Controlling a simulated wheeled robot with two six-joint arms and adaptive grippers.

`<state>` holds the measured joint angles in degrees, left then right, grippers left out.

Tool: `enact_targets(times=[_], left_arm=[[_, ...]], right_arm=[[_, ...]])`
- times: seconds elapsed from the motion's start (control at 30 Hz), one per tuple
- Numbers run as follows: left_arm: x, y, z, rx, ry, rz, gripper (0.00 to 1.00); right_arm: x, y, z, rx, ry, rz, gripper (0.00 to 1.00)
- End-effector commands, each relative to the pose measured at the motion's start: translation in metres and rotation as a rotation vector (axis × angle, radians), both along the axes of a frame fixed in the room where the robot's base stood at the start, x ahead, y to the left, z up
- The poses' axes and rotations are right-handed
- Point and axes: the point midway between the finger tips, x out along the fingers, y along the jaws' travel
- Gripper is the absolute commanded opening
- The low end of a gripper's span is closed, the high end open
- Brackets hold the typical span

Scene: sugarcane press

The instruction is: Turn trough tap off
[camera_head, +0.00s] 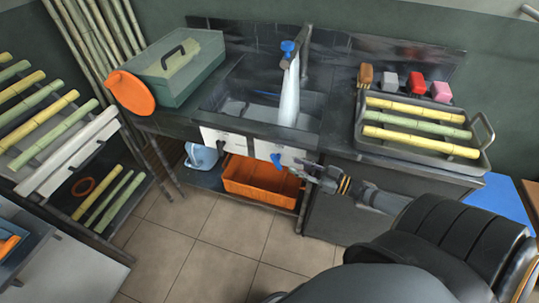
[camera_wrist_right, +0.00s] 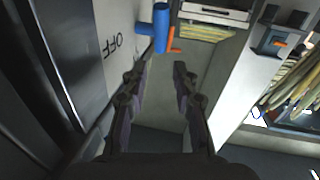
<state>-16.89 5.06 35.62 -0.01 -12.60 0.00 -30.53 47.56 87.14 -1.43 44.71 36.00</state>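The dark trough (camera_head: 267,108) has a faucet with a blue knob (camera_head: 287,47) on top, and a whitish stream (camera_head: 290,92) falls from it into the basin. On the trough's white front panel (camera_head: 226,139) is a blue lever (camera_head: 276,160) that hangs down at a slant. The right wrist view shows a blue lever (camera_wrist_right: 160,28) beside the printed word OFF (camera_wrist_right: 113,46). My right gripper (camera_head: 302,168) is open and empty, just right of the front lever and apart from it. In the wrist view its fingertips (camera_wrist_right: 157,72) lie below the lever. My left gripper is out of view.
An orange crate (camera_head: 262,181) and a pale blue jug (camera_head: 201,157) sit on the shelf beneath the trough. A tray (camera_head: 362,139) of cane stands on the right counter. A green box (camera_head: 180,68) stands left. Tiled floor (camera_head: 225,232) in front is clear.

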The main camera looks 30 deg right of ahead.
Motion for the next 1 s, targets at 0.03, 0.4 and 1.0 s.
enact_targets(times=[0.03, 0.4, 1.0], left_arm=[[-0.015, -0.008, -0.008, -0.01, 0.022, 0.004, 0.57], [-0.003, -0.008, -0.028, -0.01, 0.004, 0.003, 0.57], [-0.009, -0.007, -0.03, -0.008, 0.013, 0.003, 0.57]], right_arm=[[0.008, 0.005, -0.001, 0.002, -0.007, 0.001, 0.28], [0.071, 0.042, 0.0, 0.003, -0.007, -0.001, 0.28], [0.083, 0.049, 0.001, -0.001, -0.003, -0.001, 0.05]])
